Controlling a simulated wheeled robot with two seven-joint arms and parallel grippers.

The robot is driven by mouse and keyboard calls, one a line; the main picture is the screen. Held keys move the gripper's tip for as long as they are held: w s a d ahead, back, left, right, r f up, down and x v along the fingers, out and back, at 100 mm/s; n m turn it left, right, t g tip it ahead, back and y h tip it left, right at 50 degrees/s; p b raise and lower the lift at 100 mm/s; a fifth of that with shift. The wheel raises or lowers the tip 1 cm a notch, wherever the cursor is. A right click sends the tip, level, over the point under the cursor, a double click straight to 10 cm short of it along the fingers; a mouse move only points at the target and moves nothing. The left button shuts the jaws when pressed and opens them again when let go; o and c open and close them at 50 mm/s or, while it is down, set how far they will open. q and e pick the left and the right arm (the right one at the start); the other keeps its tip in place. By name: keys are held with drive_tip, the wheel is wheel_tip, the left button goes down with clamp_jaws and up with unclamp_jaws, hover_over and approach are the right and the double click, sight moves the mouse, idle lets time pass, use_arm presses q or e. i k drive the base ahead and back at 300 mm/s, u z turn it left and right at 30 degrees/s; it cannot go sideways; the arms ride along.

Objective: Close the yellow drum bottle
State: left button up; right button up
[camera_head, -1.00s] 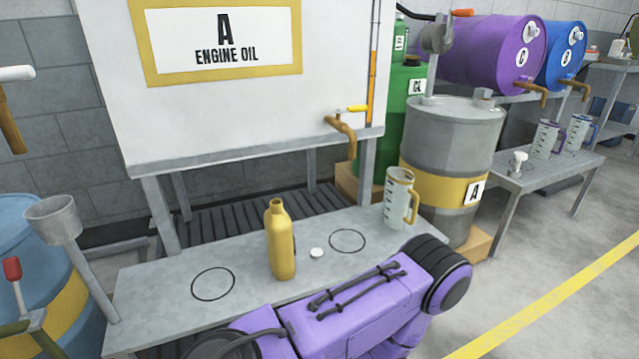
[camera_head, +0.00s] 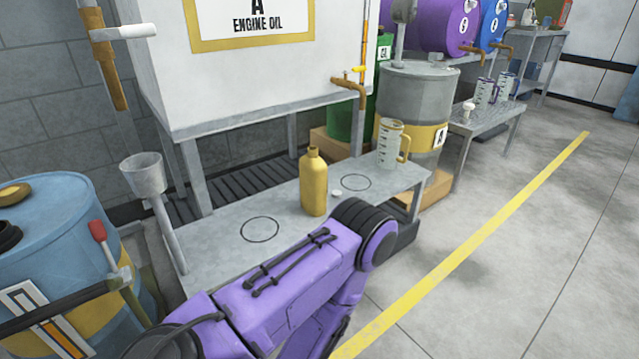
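The yellow bottle (camera_head: 314,183) stands upright on the grey metal bench (camera_head: 213,228), between two black circles drawn on its top. Its neck looks open, with no cap on it. A small white cap (camera_head: 337,193) lies on the bench just to the right of the bottle's base. My purple arm crosses the lower middle of the view, in front of the bench. Neither of my grippers shows, so I cannot see their fingers.
A clear measuring jug (camera_head: 389,146) with a yellow handle stands at the bench's right end. A brass tap (camera_head: 350,90) hangs from the white tank (camera_head: 250,85) above. A grey funnel (camera_head: 143,176) and blue drum (camera_head: 50,235) are at left. The floor at right is clear.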

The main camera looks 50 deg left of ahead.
sight(313, 170)
drive_tip(key=u, duration=1.15)
drive_tip(key=i, duration=0.15)
drive_tip(key=z, duration=0.05)
